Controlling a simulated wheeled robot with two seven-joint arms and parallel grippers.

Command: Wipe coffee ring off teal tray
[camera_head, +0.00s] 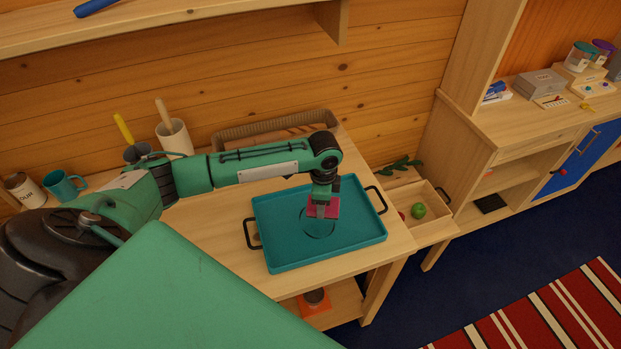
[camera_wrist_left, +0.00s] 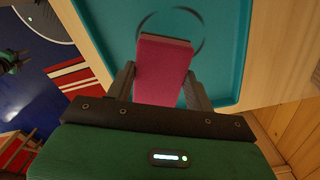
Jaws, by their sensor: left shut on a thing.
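The teal tray (camera_head: 350,245) with black handles lies on the wooden table; its rim and floor also show in the left wrist view (camera_wrist_left: 110,25). A dark coffee ring (camera_head: 319,236) marks the tray floor, and part of it shows in the left wrist view (camera_wrist_left: 201,45). My left gripper (camera_head: 321,207) is over the tray, shut on a pink-red sponge (camera_head: 329,211). The sponge (camera_wrist_left: 162,75) sits between both fingers and covers part of the ring in both views. I cannot tell whether it touches the tray floor.
A teal mug (camera_head: 63,187), a white utensil cup (camera_head: 175,138) and a wicker basket (camera_head: 235,132) stand at the table's back. An open drawer (camera_head: 435,228) holding a green ball (camera_head: 418,210) juts out right of the tray. Bare table (camera_head: 215,222) lies left of the tray.

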